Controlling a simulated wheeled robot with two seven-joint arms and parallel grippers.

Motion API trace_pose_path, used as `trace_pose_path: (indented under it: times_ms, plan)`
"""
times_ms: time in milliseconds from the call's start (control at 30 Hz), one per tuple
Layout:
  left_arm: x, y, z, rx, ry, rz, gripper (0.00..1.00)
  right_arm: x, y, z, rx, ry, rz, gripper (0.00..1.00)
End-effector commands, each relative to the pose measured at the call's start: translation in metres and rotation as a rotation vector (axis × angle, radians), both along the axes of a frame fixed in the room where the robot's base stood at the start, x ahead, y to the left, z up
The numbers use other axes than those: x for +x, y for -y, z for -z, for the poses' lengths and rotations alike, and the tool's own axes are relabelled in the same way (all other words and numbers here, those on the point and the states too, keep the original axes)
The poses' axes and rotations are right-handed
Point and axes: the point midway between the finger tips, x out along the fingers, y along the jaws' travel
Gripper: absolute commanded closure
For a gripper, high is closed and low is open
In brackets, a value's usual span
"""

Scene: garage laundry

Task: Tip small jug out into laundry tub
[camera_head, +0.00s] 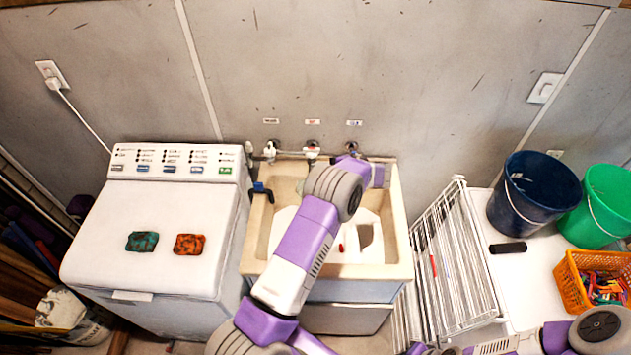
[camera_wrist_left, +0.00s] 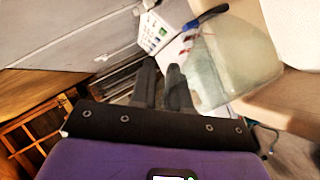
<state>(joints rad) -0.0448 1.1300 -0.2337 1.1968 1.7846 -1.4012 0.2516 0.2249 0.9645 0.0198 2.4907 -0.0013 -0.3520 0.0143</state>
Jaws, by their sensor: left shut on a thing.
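The laundry tub (camera_head: 401,235) is cream and stands between the washing machine and a wire rack. My left arm reaches over it and hides part of the basin. In the left wrist view my left gripper (camera_wrist_left: 164,70) has its dark fingers close together. A pale, greenish see-through vessel, which looks like the small jug (camera_wrist_left: 236,66), is beside the right finger; the grip itself is not clear. The jug's mouth and contents cannot be made out. A white shape (camera_head: 374,216) with a darker opening shows in the basin; I cannot tell what it is. My right gripper is outside the views.
Taps (camera_head: 312,147) line the wall behind the tub. The washing machine (camera_head: 160,270), with two sponges on top, is at left. The white wire rack (camera_head: 455,265) is close on the right, then a blue bucket (camera_head: 535,195), green bucket (camera_head: 600,205) and orange basket (camera_head: 572,283).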

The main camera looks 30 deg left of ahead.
Motion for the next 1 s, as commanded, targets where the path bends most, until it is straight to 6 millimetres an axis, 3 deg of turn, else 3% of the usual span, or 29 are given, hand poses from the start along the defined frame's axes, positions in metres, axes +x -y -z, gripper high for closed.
trace_pose_path:
  times_ms: [200, 567, 1000]
  plan:
    - [0.0, 0.0, -0.022, 0.0, 0.002, -0.001, 1.0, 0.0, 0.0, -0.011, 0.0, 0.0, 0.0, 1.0]
    - [0.0, 0.0, -0.055, 0.001, 0.002, 0.0, 1.0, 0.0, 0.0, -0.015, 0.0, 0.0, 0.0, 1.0]
    - [0.0, -0.001, -0.059, -0.036, 0.065, 0.0, 1.0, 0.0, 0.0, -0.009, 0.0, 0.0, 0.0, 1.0]
